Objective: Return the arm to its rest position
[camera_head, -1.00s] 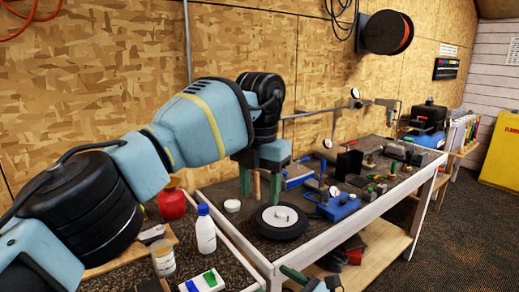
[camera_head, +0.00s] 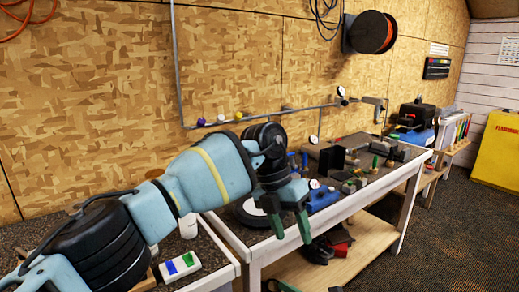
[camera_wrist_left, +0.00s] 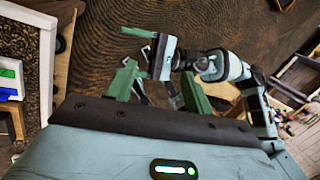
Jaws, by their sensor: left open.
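My left arm reaches in from the left in the head view. Its gripper (camera_head: 291,224) points down with two green fingers apart and nothing between them. It hangs in front of the bench's front edge, beside a round black disc (camera_head: 248,212) that the arm partly hides. In the left wrist view the left gripper's green fingers (camera_wrist_left: 157,88) are spread over the dark floor. My right arm (camera_wrist_left: 222,66) also shows there, beyond these fingers. Only a green tip of my right gripper (camera_head: 283,286) shows at the bottom of the head view; its jaws are unclear.
The workbench (camera_head: 345,209) carries a blue tool (camera_head: 322,198), a black block (camera_head: 331,158) and several small parts. Carpet (camera_head: 440,240) is clear at right.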

